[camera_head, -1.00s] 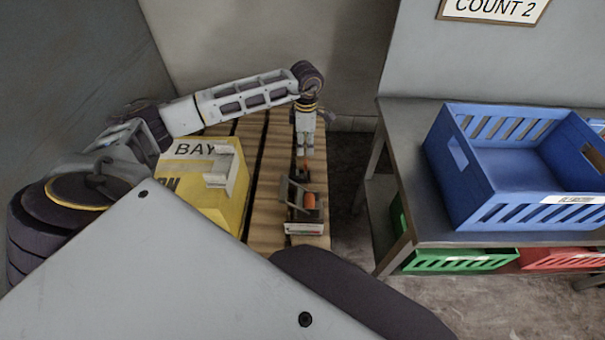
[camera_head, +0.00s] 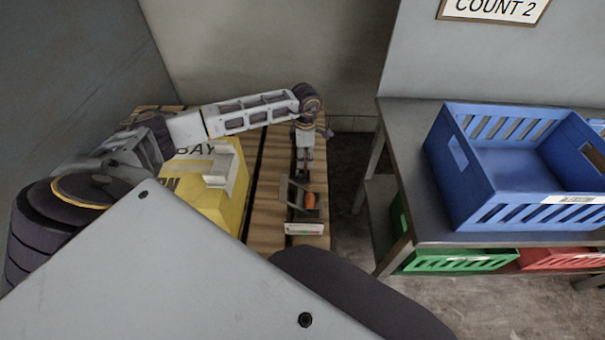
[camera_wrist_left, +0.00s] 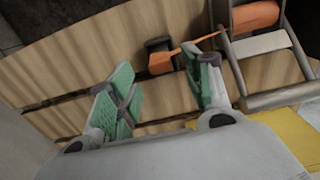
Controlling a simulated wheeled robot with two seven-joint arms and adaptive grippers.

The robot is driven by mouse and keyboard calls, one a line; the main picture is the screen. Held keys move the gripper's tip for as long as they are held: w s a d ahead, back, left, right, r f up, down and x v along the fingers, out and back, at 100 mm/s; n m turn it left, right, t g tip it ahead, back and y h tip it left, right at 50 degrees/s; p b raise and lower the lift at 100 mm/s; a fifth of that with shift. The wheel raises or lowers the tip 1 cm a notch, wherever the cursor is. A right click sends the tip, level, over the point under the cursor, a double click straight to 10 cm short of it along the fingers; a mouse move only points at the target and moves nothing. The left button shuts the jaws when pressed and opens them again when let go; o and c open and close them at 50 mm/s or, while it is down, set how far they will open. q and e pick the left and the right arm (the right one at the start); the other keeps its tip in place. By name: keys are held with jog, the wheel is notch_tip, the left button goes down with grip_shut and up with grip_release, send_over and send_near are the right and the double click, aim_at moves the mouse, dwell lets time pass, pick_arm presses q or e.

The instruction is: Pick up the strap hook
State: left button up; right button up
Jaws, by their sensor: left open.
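The strap hook (camera_wrist_left: 158,54) is a small dark hook with an orange strap. In the left wrist view it lies on the wooden slats, between and just beyond the fingertips of my left gripper (camera_wrist_left: 165,72). Its orange strap runs right, past the right fingertip, toward a metal ratchet frame (camera_wrist_left: 262,42) with an orange roll. My left gripper is open, with green pads and nothing between them. In the head view the left gripper (camera_head: 304,168) points down just behind the ratchet frame (camera_head: 292,192), and the hook is mostly hidden there. My right gripper is not in view.
The slatted wooden pallet (camera_head: 267,190) bears a yellow box (camera_head: 232,207) left of the ratchet. A metal table (camera_head: 400,135) with a blue crate (camera_head: 470,200) stands to the right. A green crate (camera_head: 450,262) and a red crate (camera_head: 560,258) sit below.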

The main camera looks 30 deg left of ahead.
pick_arm(q)
notch_tip(320, 180, down, 4)
jog(key=shift+s+a+f, duration=0.1)
jog(key=shift+a+f, duration=0.05)
jog(key=shift+f, duration=0.35)
jog(key=c, duration=0.7)
grip_shut()
pick_arm(e)
jog(key=shift+s, duration=0.4)
